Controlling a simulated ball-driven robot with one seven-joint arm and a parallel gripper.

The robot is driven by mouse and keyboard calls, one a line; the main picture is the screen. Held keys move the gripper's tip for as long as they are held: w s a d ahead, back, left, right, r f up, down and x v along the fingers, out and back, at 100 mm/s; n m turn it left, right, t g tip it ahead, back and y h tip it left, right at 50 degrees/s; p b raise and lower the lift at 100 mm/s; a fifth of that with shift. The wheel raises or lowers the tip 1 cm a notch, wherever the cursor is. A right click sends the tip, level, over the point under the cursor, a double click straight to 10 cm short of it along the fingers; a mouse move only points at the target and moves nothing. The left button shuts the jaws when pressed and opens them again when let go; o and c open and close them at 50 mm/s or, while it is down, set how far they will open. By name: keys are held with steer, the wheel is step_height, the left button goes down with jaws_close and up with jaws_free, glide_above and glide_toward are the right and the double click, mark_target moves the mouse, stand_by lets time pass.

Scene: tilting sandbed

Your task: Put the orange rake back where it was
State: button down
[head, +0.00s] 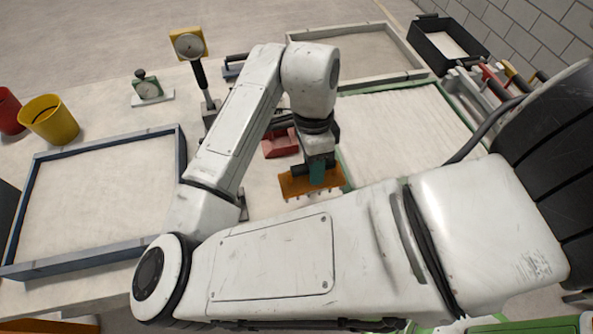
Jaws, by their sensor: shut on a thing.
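The orange rake (311,182) hangs level below the end of my arm, its short tines pointing down toward the table. My gripper (317,166) is shut on the rake from above; the fingertips are mostly hidden by the wrist and the rake itself. The rake is just left of the green-framed sandbed (400,125), near its left edge. I cannot tell whether the tines touch the table.
A small red block-like piece (280,143) lies just behind the rake. A blue-framed sandbed (100,190) fills the left. A dial gauge on a post (188,44), a yellow cup (49,120) and a black tray (447,42) stand around. A rack with colored tools (497,82) is at right.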

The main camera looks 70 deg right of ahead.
steer(key=shift+w+d+f+p, duration=0.15)
steer(key=shift+w+d+f, duration=0.4)
steer(key=shift+f, duration=0.95)
steer(key=shift+w+d+f+p, duration=0.1)
steer(key=shift+w+f, duration=0.75)
steer(key=shift+f, duration=0.6)
steer(key=shift+w+d+f+p, duration=0.15)
steer(key=shift+w+d+f, duration=0.4)
steer(key=shift+f, duration=0.95)
steer(key=shift+w+a, duration=0.15)
steer(key=shift+a, duration=0.05)
steer(key=shift+f, duration=0.2)
steer(key=c, duration=0.8)
jaws_free()
steer(key=shift+c, duration=0.2)
steer(key=shift+r, duration=0.1)
steer(key=v, duration=1.2)
steer(key=shift+r+b, duration=0.2)
steer(key=shift+b, duration=0.25)
